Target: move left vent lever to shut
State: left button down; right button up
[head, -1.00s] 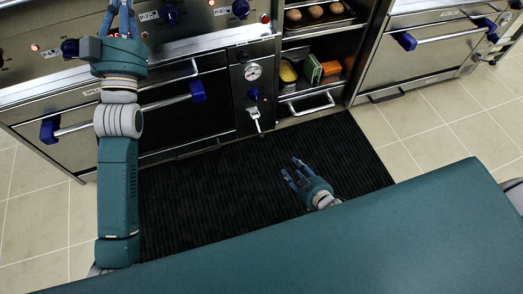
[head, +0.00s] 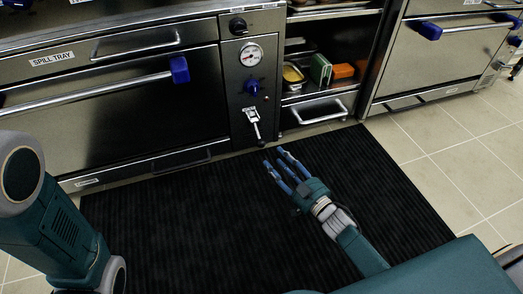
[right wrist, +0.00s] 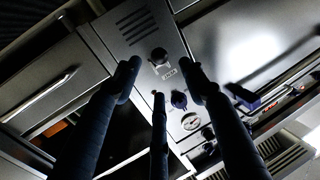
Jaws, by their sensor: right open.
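A pale metal lever (head: 252,118) with a small plate sits low on the steel panel between the left oven and the open shelf bay. Any lettering by it is too small to read. It also shows in the right wrist view (right wrist: 160,58), beyond my fingertips. My right gripper (head: 278,162) is open and empty over the black mat, below and slightly right of the lever and apart from it. Its three spread fingers also show in the right wrist view (right wrist: 160,75). Part of my left arm shows at the lower left of the head view, but its gripper does not.
A blue knob (head: 253,88) and a round gauge (head: 251,54) are above the lever. The left oven door (head: 120,105) has a bar handle with a blue end (head: 180,70). The shelf bay holds boxes (head: 320,69) above a drawer handle (head: 318,108). The mat (head: 190,225) is clear.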

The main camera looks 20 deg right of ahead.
aim_at(263, 146)
jog(key=b+x, duration=0.2)
jog(key=x, duration=0.2)
jog(key=b+x, duration=0.3)
jog(key=x, duration=0.1)
jog(key=shift+w+f, duration=0.25)
jog(key=shift+w, duration=0.15)
jog(key=shift+w+a+r, duration=0.15)
jog(key=shift+w+a, duration=0.1)
jog(key=shift+w, duration=0.25)
grip_shut()
